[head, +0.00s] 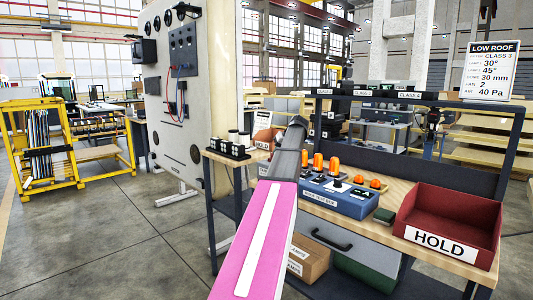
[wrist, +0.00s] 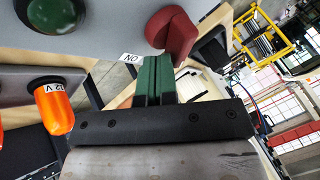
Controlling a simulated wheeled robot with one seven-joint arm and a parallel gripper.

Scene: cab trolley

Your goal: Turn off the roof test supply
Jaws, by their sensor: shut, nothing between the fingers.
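A red knob (wrist: 172,30) stands out from a grey-blue panel (wrist: 110,35) in the wrist view, with a small label (wrist: 131,57) beside it that reads ON upside down. My gripper (wrist: 158,62) is shut and empty, its green fingers together, with their tips close beside the knob. I cannot tell whether they touch it. In the head view my gripper (head: 297,125) points away from me over the left of the bench, with its fingertips unclear. A blue test box (head: 340,200) with dark knobs sits to its right. The red knob does not show there.
A dark green round part (wrist: 55,15) and an orange lamp (wrist: 54,108) marked 12 V are left of my fingers. Orange lamps (head: 318,161) stand on the bench. A red HOLD tray (head: 450,215) is at right.

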